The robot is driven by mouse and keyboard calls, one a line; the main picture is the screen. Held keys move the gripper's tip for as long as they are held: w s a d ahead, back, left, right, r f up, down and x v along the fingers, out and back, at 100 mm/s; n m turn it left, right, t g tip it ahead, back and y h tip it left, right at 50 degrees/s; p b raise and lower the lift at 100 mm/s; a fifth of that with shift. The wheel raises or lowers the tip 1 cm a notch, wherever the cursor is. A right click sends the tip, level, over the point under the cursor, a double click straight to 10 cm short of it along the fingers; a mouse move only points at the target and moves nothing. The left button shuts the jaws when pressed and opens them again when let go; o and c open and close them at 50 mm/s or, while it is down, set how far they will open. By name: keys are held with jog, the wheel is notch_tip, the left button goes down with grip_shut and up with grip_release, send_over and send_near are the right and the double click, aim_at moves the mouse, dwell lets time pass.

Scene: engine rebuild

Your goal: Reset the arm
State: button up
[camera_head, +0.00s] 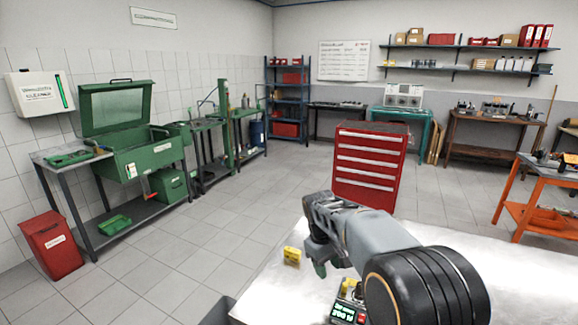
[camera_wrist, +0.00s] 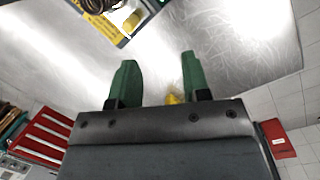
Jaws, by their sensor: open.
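My gripper (camera_wrist: 160,82) shows in the wrist view with its two green fingers spread apart and nothing between them. It is over the bright metal tabletop (camera_wrist: 225,40). In the head view my gripper (camera_head: 317,258) hangs at the end of my arm above the table (camera_head: 262,302), part of it hidden by the arm. A small yellow block (camera_head: 292,256) stands on the table left of my gripper. In the wrist view a yellow piece (camera_wrist: 174,98) shows by the right finger, mostly hidden.
A device with a green display (camera_head: 344,313) sits on the table below my arm, partly hidden. A red drawer cabinet (camera_head: 368,165) stands beyond the table. A green parts washer (camera_head: 140,150) and red bin (camera_head: 52,246) are at left. An orange workbench (camera_head: 540,190) is at right. The tiled floor between is clear.

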jog(key=s+d+r+m+t+y, duration=0.1)
jog(key=s+d+m+t, duration=0.1)
jog(key=s, duration=0.8)
jog(key=s+d+m+t+y, duration=0.1)
jog(key=s+d+m+t, duration=0.1)
jog(key=s, duration=0.8)
jog(key=shift+d+r+m+t, duration=0.4)
jog(key=shift+d+m, duration=0.15)
jog(key=shift+m, duration=0.55)
jog(key=shift+s, duration=0.1)
